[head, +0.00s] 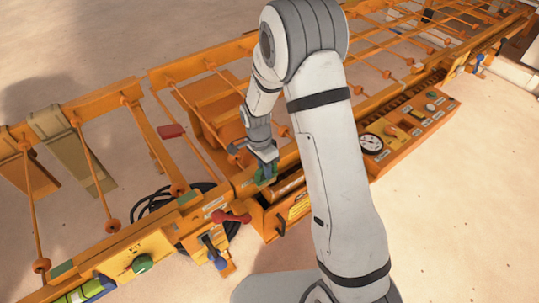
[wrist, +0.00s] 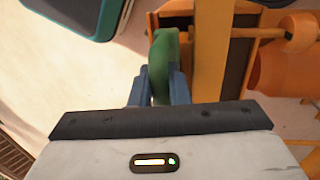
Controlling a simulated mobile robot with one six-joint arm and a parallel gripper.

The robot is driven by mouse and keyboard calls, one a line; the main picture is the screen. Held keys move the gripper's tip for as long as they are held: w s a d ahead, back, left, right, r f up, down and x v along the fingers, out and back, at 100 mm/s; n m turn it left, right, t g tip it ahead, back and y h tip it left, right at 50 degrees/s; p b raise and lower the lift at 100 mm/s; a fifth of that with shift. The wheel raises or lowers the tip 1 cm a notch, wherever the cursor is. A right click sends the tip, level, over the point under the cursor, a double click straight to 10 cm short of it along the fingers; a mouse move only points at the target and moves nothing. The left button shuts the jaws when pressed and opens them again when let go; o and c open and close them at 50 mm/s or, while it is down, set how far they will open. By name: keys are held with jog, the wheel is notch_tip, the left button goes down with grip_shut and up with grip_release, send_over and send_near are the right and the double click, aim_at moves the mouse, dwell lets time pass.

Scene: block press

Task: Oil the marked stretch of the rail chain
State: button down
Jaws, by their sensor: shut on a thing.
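My gripper (head: 264,170) is shut on a green object near the orange machine's front rail, left of the control panel. The green object (wrist: 164,60) stands upright between the two blue-grey fingers in the wrist view. Its lower part is hidden by my gripper, so I cannot tell whether it is loose or fixed to the machine. A dark, toothed strip that may be the rail chain (head: 400,101) runs along the front rail, partly hidden by my arm. I cannot make out a marked stretch on it.
The orange frame (head: 118,92) with rods and rollers crosses the view diagonally. A control panel (head: 412,128) with a gauge sits at right. Sandy floor is clear at lower right.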

jog(key=shift+w+d+r+p, duration=0.15)
jog(key=shift+r+p, duration=0.7)
jog(key=shift+r, duration=0.75)
jog(key=shift+s+d+r+p, duration=0.15)
jog(key=shift+r+p, duration=0.7)
jog(key=shift+r, duration=0.75)
jog(key=shift+w, duration=0.1)
jog(key=shift+f, duration=0.1)
